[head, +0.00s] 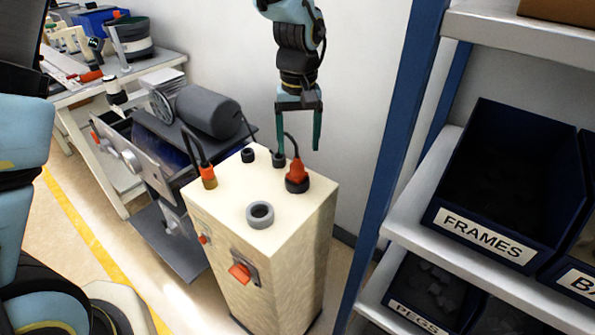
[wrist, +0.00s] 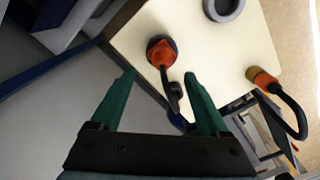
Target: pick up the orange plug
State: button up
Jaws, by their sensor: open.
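An orange plug (head: 297,174) with a black cable sits in a dark round socket on top of the cream cabinet (head: 228,208), near its right corner. It also shows in the wrist view (wrist: 160,52), ahead of and between the fingertips. My gripper (head: 298,148) hangs above this plug with its green fingers pointing down. It is open, and nothing is held between the fingers (wrist: 160,78). A second orange plug (head: 208,173) with a brass-coloured base and black cable stands at the cabinet's left; it shows at the right in the wrist view (wrist: 263,79).
A grey ring (head: 260,214) and two small black fittings are on the cabinet top. A shelf rack with a blue post (head: 404,110) and a FRAMES bin (head: 482,240) stands close on the right.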

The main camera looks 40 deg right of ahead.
aim_at(297, 157)
jog(key=shift+a+f+p, duration=0.2)
jog(key=shift+f+p, duration=0.8)
jog(key=shift+f, duration=1.85)
grip_shut()
